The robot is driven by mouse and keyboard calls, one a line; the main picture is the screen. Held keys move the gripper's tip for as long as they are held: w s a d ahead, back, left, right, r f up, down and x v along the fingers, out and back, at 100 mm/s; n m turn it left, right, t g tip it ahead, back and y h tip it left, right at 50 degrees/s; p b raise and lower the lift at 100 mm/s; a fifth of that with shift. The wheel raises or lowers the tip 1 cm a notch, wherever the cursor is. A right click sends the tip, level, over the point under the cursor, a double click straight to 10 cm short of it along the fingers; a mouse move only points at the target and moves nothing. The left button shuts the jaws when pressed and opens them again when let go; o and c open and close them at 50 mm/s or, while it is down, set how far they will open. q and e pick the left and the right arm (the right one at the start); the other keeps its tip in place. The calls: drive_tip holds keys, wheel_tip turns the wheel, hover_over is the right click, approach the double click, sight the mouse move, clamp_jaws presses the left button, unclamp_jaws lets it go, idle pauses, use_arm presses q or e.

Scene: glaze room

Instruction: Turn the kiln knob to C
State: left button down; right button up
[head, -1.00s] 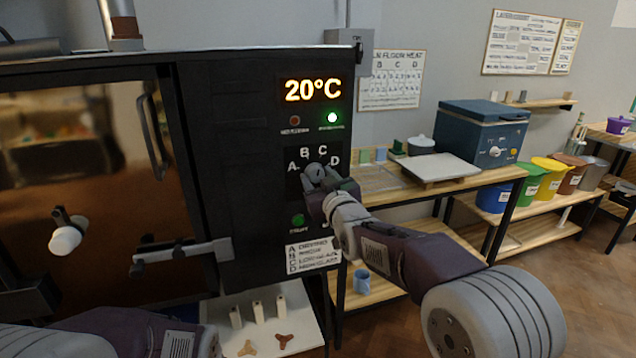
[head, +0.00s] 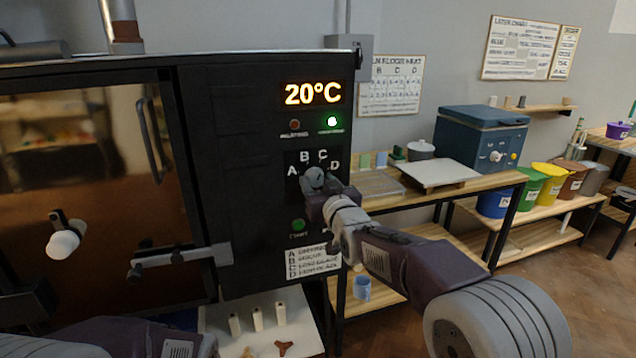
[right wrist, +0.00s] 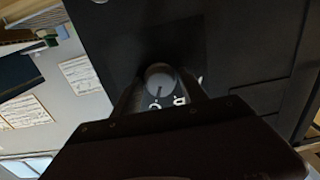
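The kiln knob (head: 315,177) is a round grey dial on the kiln's (head: 240,130) black front panel. The letters A, B, C and D arc over it. My right gripper (head: 318,188) is at the knob, coming from the lower right. In the right wrist view the knob (right wrist: 158,77) sits between the two fingers, one on each side, and the fingers look open. Contact with the knob cannot be made out. A short mark shows on the knob's face, but which letter it points at is unclear. My left gripper is out of view; only my left arm shows.
The display (head: 313,94) reads 20°C and a green lamp (head: 332,121) is lit. A green button (head: 298,225) sits below the knob, above a label plate (head: 313,262). A wooden bench (head: 400,190) stands at right.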

drive_tip(key=shift+o, duration=0.3)
drive_tip(key=v, duration=0.9)
drive_tip(key=shift+b, duration=0.3)
